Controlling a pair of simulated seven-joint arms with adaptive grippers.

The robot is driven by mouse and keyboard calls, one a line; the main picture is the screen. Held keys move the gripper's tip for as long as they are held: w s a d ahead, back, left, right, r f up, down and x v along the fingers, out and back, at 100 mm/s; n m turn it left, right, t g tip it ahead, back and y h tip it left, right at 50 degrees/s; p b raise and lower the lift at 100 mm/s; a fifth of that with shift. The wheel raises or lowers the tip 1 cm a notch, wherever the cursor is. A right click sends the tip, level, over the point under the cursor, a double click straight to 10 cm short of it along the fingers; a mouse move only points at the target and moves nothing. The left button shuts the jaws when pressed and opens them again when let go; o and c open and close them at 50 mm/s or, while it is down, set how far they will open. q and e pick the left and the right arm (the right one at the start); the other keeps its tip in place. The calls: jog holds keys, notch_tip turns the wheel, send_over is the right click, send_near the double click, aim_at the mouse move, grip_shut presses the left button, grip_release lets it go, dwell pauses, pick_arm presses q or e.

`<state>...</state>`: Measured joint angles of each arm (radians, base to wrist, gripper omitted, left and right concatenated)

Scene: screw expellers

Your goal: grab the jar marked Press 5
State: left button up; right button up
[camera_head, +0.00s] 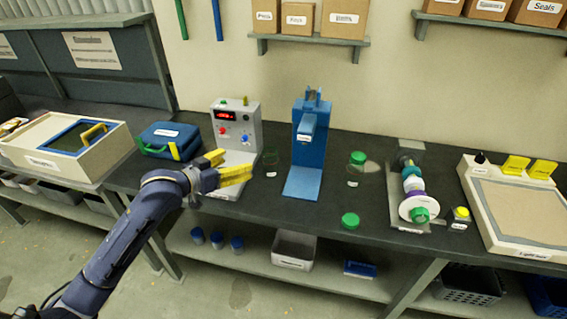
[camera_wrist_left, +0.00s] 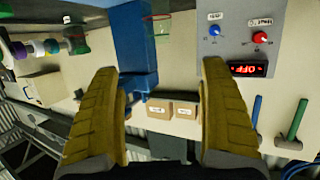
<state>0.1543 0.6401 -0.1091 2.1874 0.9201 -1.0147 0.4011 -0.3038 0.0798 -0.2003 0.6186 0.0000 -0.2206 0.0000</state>
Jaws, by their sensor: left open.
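A clear glass jar (camera_head: 270,161) stands on the dark bench between the grey control box and the blue press; its small label is too small to read. A second clear jar (camera_head: 353,172) with a green lid stands right of the press, its label also unreadable. I cannot tell which is marked Press 5. My left gripper (camera_head: 238,167), with yellow fingers, is open and empty, just left of the first jar. In the left wrist view, its fingers (camera_wrist_left: 160,115) are spread apart, and a clear jar (camera_wrist_left: 161,27) shows at the top beyond them. My right gripper is not in view.
The blue press (camera_head: 308,140) and grey control box (camera_head: 235,128) stand close around the first jar. A green lid (camera_head: 350,220) is at the bench's front. A machine with coloured rings (camera_head: 414,190) and a light-coloured tray (camera_head: 525,215) are at right. A blue case (camera_head: 170,138) is left.

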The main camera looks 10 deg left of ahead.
aim_at(266, 152)
pick_arm(q)
jog(key=x, duration=1)
jog(key=shift+w+d, duration=0.1)
jog(key=shift+w, duration=0.2)
jog(key=shift+x, duration=3.25)
jog(key=shift+s+f, duration=0.1)
jog(key=shift+f, duration=0.1)
grip_shut()
